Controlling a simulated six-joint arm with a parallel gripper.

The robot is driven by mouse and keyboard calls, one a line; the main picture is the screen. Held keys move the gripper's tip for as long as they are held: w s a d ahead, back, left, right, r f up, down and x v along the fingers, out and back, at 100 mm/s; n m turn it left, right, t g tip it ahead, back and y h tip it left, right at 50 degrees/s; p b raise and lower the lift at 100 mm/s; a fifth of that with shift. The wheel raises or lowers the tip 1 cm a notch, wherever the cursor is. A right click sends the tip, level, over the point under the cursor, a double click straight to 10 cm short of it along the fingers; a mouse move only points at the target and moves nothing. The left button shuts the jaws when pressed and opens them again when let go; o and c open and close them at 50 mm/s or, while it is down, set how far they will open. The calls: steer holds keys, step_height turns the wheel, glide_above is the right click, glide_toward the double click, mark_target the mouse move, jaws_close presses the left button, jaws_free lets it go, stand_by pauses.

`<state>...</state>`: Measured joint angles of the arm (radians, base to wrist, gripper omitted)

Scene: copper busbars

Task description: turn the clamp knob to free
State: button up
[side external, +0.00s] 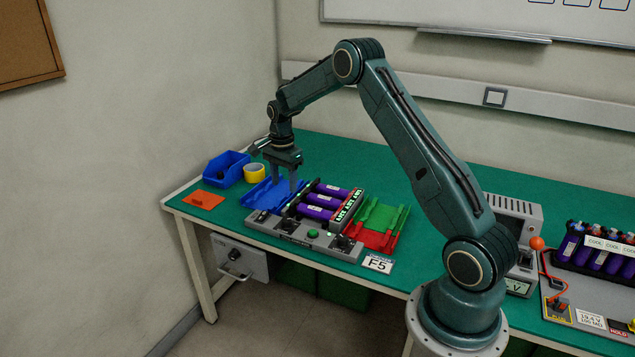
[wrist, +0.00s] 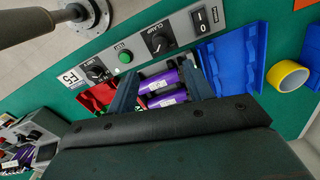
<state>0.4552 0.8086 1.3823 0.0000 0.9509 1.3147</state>
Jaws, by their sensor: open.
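The clamp knob (wrist: 157,42) is a black round knob on the grey control panel, below a small "CLAMP" label in the wrist view. In the side view the clamp knob (side external: 288,225) is small and dark, left of the green button. Its pointer setting is too small to read surely. My gripper (side external: 284,187) points down over the blue tray and the left end of the purple cells, behind the panel. In the wrist view my gripper (wrist: 160,78) is open, its two fingers apart over the purple cells (wrist: 160,88). Nothing is held, and the fingers are apart from the knob.
The panel also carries a rocker switch (wrist: 200,19), a green button (wrist: 126,57) and another black knob (wrist: 97,73). A blue tray (side external: 266,195), red tray (side external: 374,238), green tray (side external: 384,216), blue bin (side external: 226,168) and yellow tape roll (side external: 254,173) stand nearby.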

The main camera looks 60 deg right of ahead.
mark_target(286, 219)
step_height(286, 219, down, 13)
steer(key=shift+r, duration=0.1)
stand_by(0.5)
steer(key=c, duration=1)
